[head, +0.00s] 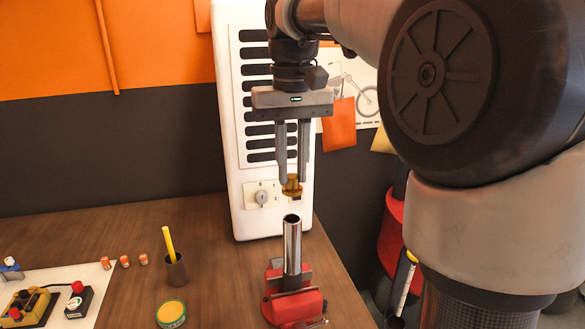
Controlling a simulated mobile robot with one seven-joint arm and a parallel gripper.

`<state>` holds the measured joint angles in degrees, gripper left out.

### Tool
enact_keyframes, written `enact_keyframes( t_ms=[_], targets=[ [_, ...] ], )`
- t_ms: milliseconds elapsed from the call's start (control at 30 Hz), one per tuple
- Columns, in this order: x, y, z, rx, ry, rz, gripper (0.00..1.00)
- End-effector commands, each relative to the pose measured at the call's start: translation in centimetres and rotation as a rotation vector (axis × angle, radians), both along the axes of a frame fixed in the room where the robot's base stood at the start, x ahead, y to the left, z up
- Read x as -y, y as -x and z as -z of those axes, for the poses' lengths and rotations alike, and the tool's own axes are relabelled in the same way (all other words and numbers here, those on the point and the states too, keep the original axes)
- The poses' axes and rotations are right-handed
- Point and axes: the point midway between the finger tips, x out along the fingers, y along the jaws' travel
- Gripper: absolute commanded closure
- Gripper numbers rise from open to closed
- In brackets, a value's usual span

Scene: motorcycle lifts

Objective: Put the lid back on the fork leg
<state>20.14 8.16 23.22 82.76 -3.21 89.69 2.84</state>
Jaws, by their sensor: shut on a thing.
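My gripper (293,182) points down in front of the white cabinet. Its fingers are shut on a small brass-coloured lid (292,188), held between the fingertips. The fork leg (292,245) is a shiny metal tube standing upright in a red vise (293,303) on the bench. Its open dark top end faces up. The lid is above the tube's top in the picture, with a visible gap between them. From this one view I cannot tell whether the lid is exactly over the tube.
The wooden bench (222,287) carries a dark cup with a yellow stick (175,268), a round green-and-yellow tin (171,314) and several small orange items. A white cabinet (236,130) with a knob stands behind. A white board (85,285) with small devices lies at left.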

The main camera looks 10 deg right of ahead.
Motion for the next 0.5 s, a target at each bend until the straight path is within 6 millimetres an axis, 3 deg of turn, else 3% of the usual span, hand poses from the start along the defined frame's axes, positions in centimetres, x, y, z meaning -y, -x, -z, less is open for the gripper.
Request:
enact_keyframes(
  t_ms=[500],
  targets=[
    [0.0,0.0,4.7,0.0,0.0,0.0,1.0]
  ],
)
